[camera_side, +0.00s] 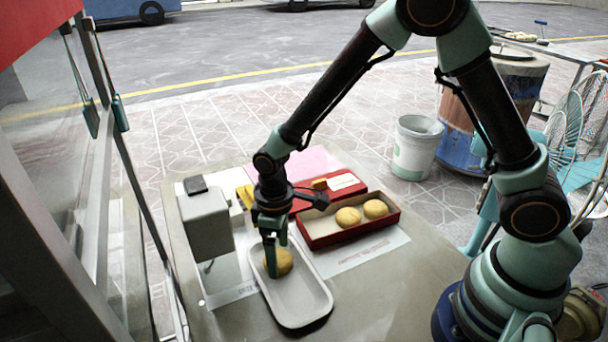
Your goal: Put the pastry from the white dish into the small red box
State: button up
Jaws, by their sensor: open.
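A round golden pastry (281,263) lies at the far end of the white dish (303,302). My gripper (272,266) points down over the far end of the dish. Its fingers are at the pastry and hide its left part; I cannot tell whether they touch it. The jaws are open. The small red box (345,236) stands right of the dish, open at the top. Two similar round pastries (348,217) sit in its right part. The left part of its floor is bare.
A red lid or second box (342,183) lies behind the red box. A white box-shaped device (206,224) stands left of the dish. Papers lie under the things. The table (400,270) is clear at front right. A white bucket (415,148) stands beyond the table.

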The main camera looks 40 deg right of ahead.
jog(key=shift+f, duration=0.65)
jog(key=c, duration=1.2)
jog(key=shift+o, duration=0.2)
jog(key=shift+r, duration=0.15)
notch_tip(320, 180, up, 19)
jog(key=m, duration=0.1)
send_over(321, 231)
notch_tip(321, 231, down, 15)
jog(key=shift+a+r, duration=0.1)
jog(key=shift+r, duration=0.05)
jog(key=shift+f, duration=2.2)
